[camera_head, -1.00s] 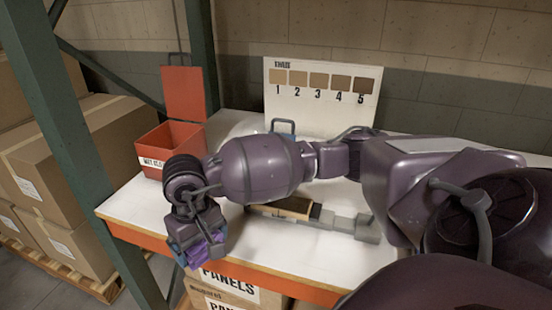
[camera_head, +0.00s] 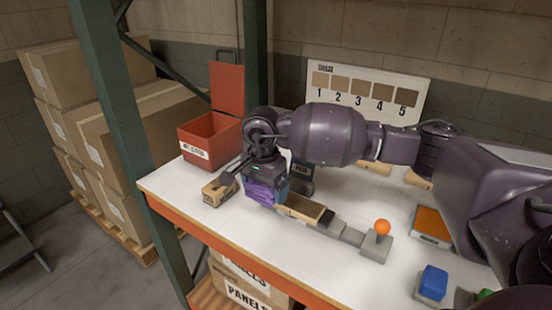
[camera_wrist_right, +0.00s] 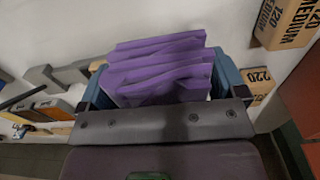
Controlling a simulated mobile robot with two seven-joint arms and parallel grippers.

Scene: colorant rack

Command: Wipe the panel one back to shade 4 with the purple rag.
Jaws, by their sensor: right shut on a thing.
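My right gripper (camera_head: 266,188) is shut on the folded purple rag (camera_head: 262,195), above the front left part of the table. The wrist view shows the purple rag (camera_wrist_right: 158,72) filling the space between the blue fingers. A tan wooden panel (camera_head: 302,207) lies in a grey holder (camera_head: 350,236) just right of the rag; its left end is hidden behind the gripper, and its shade is hard to tell. I cannot tell whether the rag touches it. The shade board (camera_head: 367,95) stands at the back with swatches 1 to 5. My left gripper is not in view.
A tan abrasive block (camera_head: 219,192) lies left of the gripper. A red bin (camera_head: 210,140) with its lid up stands behind. An orange knob (camera_head: 382,227) tops the holder's right end. An orange-topped block (camera_head: 432,224) and blue block (camera_head: 433,283) lie at right.

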